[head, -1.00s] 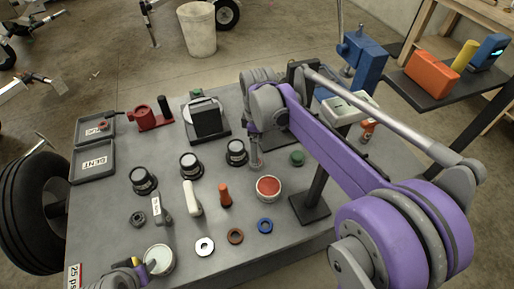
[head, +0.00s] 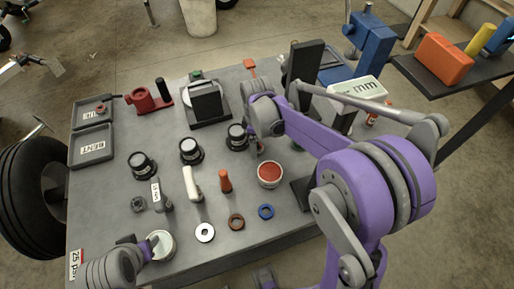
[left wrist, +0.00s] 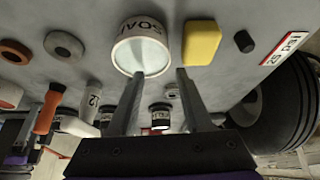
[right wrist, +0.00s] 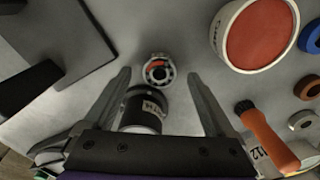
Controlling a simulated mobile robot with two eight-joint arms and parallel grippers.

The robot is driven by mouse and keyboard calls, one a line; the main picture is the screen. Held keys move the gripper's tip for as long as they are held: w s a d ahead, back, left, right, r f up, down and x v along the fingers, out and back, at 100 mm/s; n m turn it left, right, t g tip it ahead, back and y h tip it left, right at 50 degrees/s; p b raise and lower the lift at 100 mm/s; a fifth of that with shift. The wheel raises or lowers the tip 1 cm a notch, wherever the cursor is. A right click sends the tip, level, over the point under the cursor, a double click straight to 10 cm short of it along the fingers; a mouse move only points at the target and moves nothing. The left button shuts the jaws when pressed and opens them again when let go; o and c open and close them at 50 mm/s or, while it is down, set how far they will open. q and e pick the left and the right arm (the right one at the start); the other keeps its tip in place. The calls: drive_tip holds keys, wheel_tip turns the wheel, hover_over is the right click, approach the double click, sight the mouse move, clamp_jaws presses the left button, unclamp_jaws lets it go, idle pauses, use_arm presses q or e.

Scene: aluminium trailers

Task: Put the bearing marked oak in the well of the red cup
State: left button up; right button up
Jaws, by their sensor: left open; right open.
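A small ring-shaped bearing (right wrist: 158,71) with a reddish patch inside shows between my right fingertips in the right wrist view. I cannot read any marking on it. My right gripper (right wrist: 160,74) is open, pointing down over it; no contact is visible. My left gripper (left wrist: 156,74) is open and empty beside a pale cup with a partly read label (left wrist: 140,47).
Three dark, labelled round pots (head: 191,151) stand in a row; one (right wrist: 141,112) is close to the right gripper. An orange-handled tool (head: 225,181), a white-handled tool (head: 192,184) and loose rings (head: 236,222) lie nearby. A dark stand (head: 206,103) is behind.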

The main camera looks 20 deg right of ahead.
drive_tip(key=shift+f, duration=0.65)
clamp_jaws()
